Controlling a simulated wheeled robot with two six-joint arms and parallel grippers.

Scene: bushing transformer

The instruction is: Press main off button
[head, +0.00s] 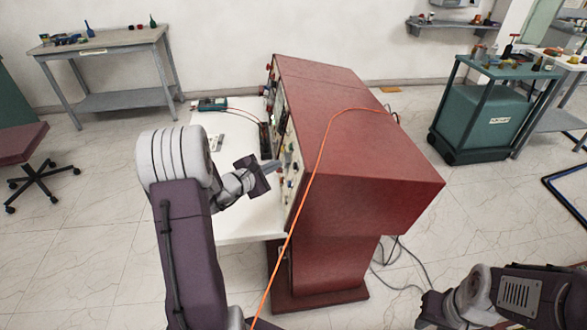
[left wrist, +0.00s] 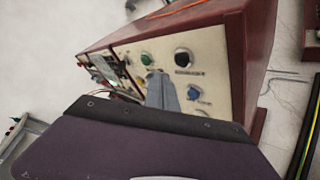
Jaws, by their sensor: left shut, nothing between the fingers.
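The control panel (head: 290,158) is the cream left face of a dark red cabinet (head: 350,130). My left gripper (head: 275,165) is shut and empty, with its fingertips close to this panel; I cannot tell if they touch it. In the left wrist view, the shut fingers (left wrist: 158,80) point at the panel (left wrist: 215,75). A green button (left wrist: 147,58) shows just above them, a black knob (left wrist: 183,57) to their upper right and a blue knob (left wrist: 193,93) to their right. I cannot make out which control is the main off button; the fingers hide part of the panel.
A white tabletop (head: 235,150) adjoins the panel, with a teal meter (head: 212,104) on it. An orange cable (head: 318,160) runs over the cabinet and down its front. A teal cart (head: 480,118) stands at the right. Floor is open between cart and cabinet.

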